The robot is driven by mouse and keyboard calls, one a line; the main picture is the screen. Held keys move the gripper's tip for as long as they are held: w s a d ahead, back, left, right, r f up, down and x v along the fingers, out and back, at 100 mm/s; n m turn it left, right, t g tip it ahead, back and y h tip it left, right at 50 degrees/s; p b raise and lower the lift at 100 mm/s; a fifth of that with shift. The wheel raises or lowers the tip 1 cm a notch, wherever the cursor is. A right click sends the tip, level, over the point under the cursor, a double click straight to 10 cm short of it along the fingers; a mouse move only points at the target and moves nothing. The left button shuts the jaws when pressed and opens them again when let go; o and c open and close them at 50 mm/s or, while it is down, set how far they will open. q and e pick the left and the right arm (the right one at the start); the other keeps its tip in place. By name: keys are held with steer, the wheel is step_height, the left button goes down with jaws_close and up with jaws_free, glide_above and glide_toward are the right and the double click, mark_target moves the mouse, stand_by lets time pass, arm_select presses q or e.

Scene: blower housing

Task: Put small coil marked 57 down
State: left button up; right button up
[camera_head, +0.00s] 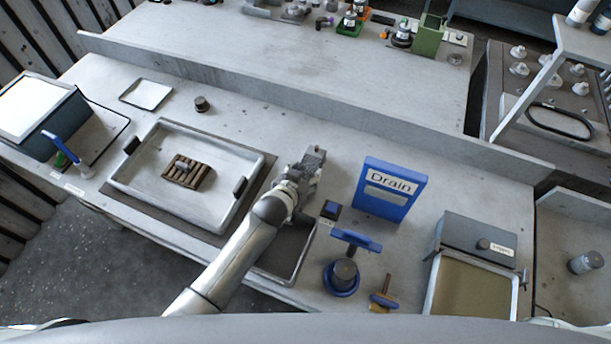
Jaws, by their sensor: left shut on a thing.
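My left gripper (310,165) reaches in over the middle of the bench, just right of the large metal tray. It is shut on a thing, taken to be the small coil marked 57. The gripper hides most of the held thing, and no number can be read. I cannot tell whether it touches the bench. My right gripper is not in view.
The large tray (128,172) holds a slatted wooden rack (188,172). A small dark cylinder (201,104) stands behind it. A blue Drain sign (391,190), a blue-based pot (343,275) and a grey box (477,240) stand to the right. Bare bench lies behind the gripper.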

mark_target(304, 175)
arm_select(q)
steer(key=shift+w+r, duration=0.1)
steer(key=shift+r, duration=0.1)
step_height(304, 175, up, 10)
steer(key=b, duration=0.2)
stand_by(0.6)
